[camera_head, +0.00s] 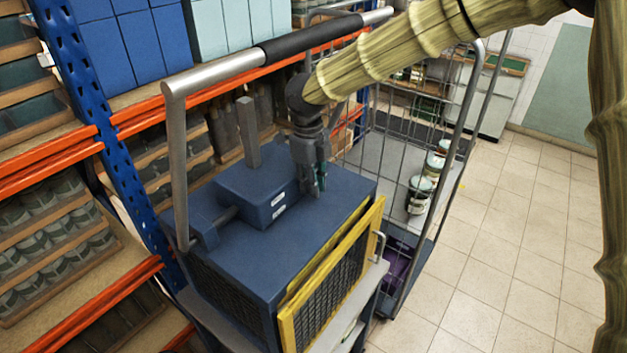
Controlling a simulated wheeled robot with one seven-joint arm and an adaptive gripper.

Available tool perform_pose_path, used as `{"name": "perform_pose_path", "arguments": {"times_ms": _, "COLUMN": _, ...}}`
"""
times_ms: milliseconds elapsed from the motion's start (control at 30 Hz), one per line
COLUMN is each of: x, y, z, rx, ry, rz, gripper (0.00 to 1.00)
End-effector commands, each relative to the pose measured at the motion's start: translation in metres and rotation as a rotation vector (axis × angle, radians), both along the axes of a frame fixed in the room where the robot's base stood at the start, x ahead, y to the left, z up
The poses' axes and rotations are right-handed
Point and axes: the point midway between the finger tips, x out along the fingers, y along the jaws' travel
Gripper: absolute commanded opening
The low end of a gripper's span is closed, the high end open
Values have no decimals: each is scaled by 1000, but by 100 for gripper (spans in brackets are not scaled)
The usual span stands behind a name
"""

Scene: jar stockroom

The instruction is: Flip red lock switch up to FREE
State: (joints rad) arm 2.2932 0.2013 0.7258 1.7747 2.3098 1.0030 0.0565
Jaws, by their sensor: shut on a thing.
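A dark blue machine (330,205) with a yellow-framed grille stands in the middle. On its top sits a smaller blue box (245,181) with two small white labels on its near face; their words are too small to read. My gripper (318,188) points down at the right end of the blue box, close above the machine top. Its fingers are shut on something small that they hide. I see no red switch; it may be hidden by the fingers.
A wire cage trolley (400,150) with several jars stands behind right. Orange-beamed shelves (75,153) fill the left. Tiled floor (510,250) is clear at right.

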Motion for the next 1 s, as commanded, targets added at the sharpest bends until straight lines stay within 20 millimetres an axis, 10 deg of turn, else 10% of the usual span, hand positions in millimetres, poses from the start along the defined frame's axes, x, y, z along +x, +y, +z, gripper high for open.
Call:
{"name": "perform_pose_path", "arguments": {"times_ms": 433, "x": 2, "y": 0, "z": 2, "rx": -21, "ry": 13, "rz": -2, "gripper": 0}}
{"name": "perform_pose_path", "arguments": {"times_ms": 567, "x": 1, "y": 0, "z": 2, "rx": -20, "ry": 13, "rz": -1, "gripper": 36}}
{"name": "perform_pose_path", "arguments": {"times_ms": 1000, "x": 1, "y": 0, "z": 1, "rx": -19, "ry": 13, "rz": -1, "gripper": 36}}
